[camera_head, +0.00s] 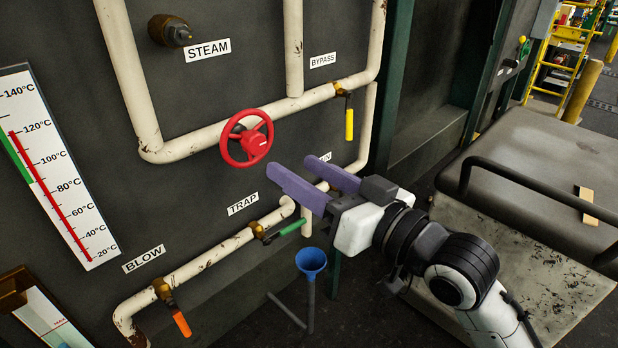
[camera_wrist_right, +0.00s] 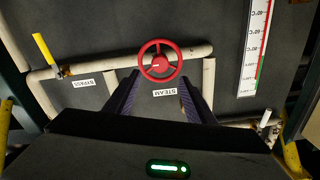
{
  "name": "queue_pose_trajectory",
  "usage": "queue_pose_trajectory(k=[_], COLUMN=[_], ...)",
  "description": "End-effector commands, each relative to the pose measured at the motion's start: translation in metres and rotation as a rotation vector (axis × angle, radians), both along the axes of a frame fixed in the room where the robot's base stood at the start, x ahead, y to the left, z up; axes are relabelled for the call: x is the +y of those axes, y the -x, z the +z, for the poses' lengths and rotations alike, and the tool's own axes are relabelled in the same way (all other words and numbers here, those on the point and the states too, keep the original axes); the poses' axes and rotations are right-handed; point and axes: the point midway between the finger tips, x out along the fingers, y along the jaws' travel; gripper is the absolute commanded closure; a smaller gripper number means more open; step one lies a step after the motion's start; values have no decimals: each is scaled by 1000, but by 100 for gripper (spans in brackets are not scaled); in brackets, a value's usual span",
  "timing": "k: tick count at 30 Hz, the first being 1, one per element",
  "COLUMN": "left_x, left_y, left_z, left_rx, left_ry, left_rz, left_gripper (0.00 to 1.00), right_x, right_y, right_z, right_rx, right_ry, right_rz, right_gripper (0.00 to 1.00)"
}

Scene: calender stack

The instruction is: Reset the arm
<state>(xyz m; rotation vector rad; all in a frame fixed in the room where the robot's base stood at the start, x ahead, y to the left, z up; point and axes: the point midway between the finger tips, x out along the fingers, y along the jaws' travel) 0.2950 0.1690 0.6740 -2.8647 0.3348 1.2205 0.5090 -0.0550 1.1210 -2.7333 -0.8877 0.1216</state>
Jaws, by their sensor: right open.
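My right gripper (camera_head: 293,168) is open, with its two purple fingers apart and nothing between them. It is held in the air in front of the pipe panel, below and to the right of the red handwheel (camera_head: 247,138) in the head view. The fingers partly hide a label and the pipe behind them. In the right wrist view the gripper (camera_wrist_right: 159,76) also shows open, with the red handwheel (camera_wrist_right: 160,60) beyond the gap between the fingertips. I cannot tell the exact distance, but in the head view the fingers are apart from the wheel. My left gripper is not in view.
A yellow-handled bypass valve (camera_head: 349,122), green-handled trap valve (camera_head: 291,228) and orange-handled blow valve (camera_head: 181,323) sit on cream pipes. A blue funnel (camera_head: 311,262) stands below the gripper. A thermometer scale (camera_head: 65,185) is at left. A cart with a black rail (camera_head: 535,184) stands right.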

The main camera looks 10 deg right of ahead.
Motion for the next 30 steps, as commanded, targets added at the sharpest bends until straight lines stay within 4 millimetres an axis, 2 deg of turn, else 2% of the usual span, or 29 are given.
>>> queue_pose_trajectory(k=[5, 14, 17, 20, 23, 24, 26, 27, 30], left_x=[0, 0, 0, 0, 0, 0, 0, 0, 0], left_y=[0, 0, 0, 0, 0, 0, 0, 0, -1], left_z=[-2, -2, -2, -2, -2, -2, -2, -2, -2], left_rx=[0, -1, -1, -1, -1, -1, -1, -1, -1], left_ry=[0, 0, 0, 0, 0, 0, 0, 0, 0], left_rz=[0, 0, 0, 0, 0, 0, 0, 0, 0], left_gripper=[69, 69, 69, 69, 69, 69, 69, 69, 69], right_x=[-8, -8, -11, -20, -36, -43, -53, -60, -76], right_y=[11, 12, 9, 5, 7, 11, 21, 31, 63], right_z=[0, 0, -13, -52, -117, -147, -192, -220, -288], right_rx=[1, 1, 20, 76, 162, 201, 259, 295, 387], right_ry=[1, 0, 4, 23, 65, 90, 130, 159, 237], right_rz=[0, 0, -13, -54, -118, -143, -179, -199, -239], right_gripper=[50, 50, 50, 50, 50, 50, 50, 50, 50])
